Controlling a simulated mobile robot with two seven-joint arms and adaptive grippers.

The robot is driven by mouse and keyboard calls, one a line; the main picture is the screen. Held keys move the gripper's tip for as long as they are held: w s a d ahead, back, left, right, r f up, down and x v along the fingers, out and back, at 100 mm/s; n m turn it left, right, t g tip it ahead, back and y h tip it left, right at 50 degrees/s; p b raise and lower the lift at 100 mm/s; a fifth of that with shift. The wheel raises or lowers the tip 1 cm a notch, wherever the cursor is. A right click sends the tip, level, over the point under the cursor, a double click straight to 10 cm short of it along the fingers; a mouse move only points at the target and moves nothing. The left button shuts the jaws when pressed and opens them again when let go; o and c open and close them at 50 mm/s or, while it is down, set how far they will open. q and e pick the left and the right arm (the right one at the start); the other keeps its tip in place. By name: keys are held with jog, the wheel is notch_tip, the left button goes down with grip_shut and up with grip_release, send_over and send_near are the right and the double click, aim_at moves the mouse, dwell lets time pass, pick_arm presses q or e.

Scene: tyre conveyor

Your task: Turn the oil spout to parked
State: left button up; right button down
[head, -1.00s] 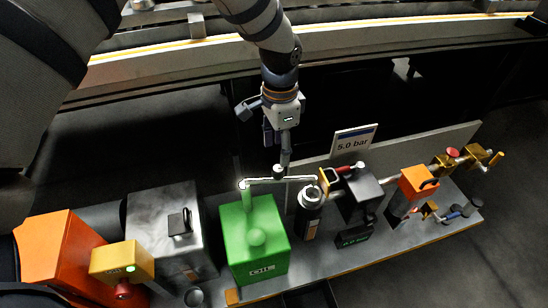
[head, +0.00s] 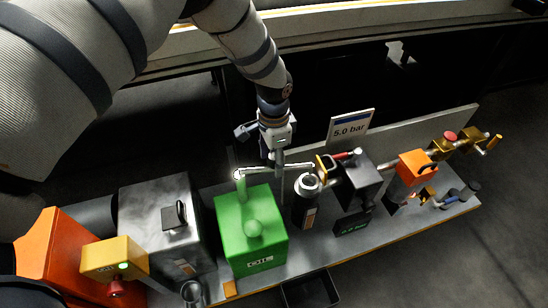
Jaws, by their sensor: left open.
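The oil spout (head: 258,171) is a thin pale pipe on a green post at the back of the green oil box (head: 250,235). It reaches right, nearly level, with its free end over the dark cylinder with a pale ring top (head: 307,200). My left gripper (head: 279,178) is open and points down at the middle of the spout. A finger reaches down past the pipe's height. I cannot tell whether it touches the pipe. My right gripper is not in view.
A grey box with a black handle (head: 160,230) stands left of the oil box. A "5.0 bar" sign (head: 351,129), a dark valve block (head: 357,180) and orange parts (head: 416,167) stand to the right. A black bin (head: 310,288) is at the front.

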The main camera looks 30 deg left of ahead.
pick_arm(q)
grip_shut()
jog(key=shift+w+a, duration=0.15)
jog(key=a+n, duration=1.3)
jog(key=n, duration=0.7)
jog(key=shift+w+a, duration=0.2)
jog(key=shift+a, duration=0.15)
dwell(0.4)
